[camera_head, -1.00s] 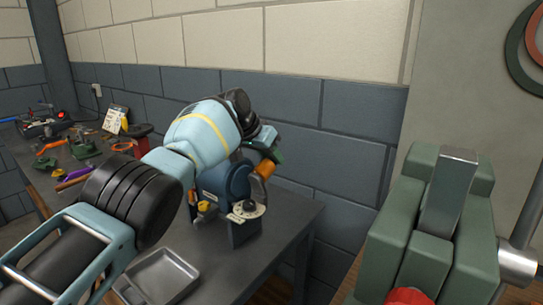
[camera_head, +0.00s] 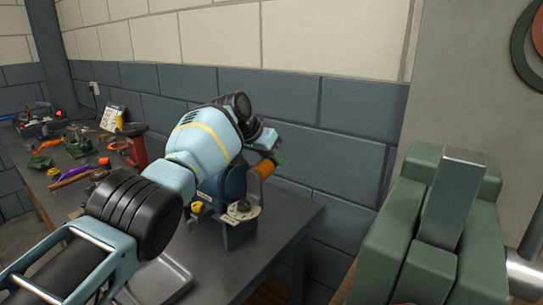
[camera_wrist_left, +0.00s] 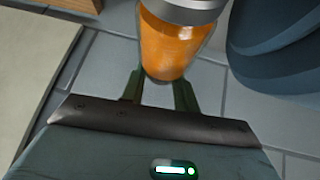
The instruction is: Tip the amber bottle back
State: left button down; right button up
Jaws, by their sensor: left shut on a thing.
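The amber bottle (camera_head: 264,169) is orange and shows as a small tilted shape beside the blue bench machine. In the left wrist view the amber bottle (camera_wrist_left: 172,48) has a grey metal cap or collar at the top edge. The two dark green fingers of the left gripper (camera_wrist_left: 157,90) are shut on its near end. The liquid inside cannot be made out. My right gripper is not in view.
Tools clutter the bench's far left.

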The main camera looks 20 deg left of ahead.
pick_arm(q)
jog(key=shift+w+d+f, duration=0.15)
jog(key=shift+w+f, duration=0.2)
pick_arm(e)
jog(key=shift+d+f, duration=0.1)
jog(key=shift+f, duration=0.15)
pick_arm(q)
jog(key=shift+f, duration=0.15)
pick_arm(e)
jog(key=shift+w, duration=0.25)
pick_arm(q)
jog(key=c, duration=1.1)
grip_release()
jog(key=shift+w+f, duration=0.15)
jog(key=shift+o, duration=0.2)
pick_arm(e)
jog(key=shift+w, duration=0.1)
pick_arm(q)
jog(key=shift+r, duration=0.2)
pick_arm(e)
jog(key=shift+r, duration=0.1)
